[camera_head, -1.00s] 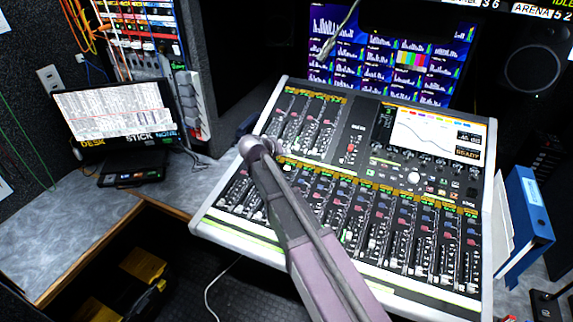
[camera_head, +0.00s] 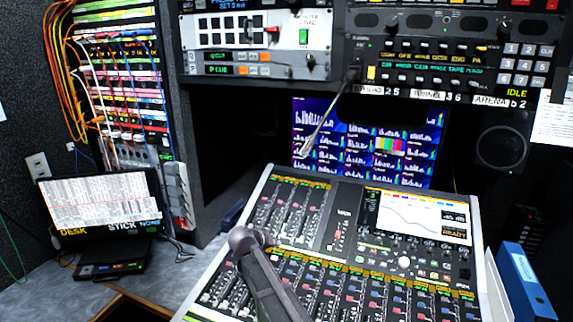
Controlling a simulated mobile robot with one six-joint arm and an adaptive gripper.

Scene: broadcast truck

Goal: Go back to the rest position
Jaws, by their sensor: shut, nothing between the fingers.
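Part of my arm (camera_head: 265,280) rises from the bottom edge in the head view. It ends in a rounded grey joint in front of the mixing console (camera_head: 322,222). The links run back down out of the picture from that joint. I see no fingers, so my gripper is not in view. I cannot tell whether the arm touches the console, as it hides part of the fader area.
A tilted screen (camera_head: 100,205) stands on the grey desk at left. A gooseneck (camera_head: 325,125) hangs before the meter monitor (camera_head: 365,168). Equipment racks (camera_head: 258,45) line the top. Blue binder (camera_head: 525,280) stands right of the console. Patch cables (camera_head: 60,60) hang at upper left.

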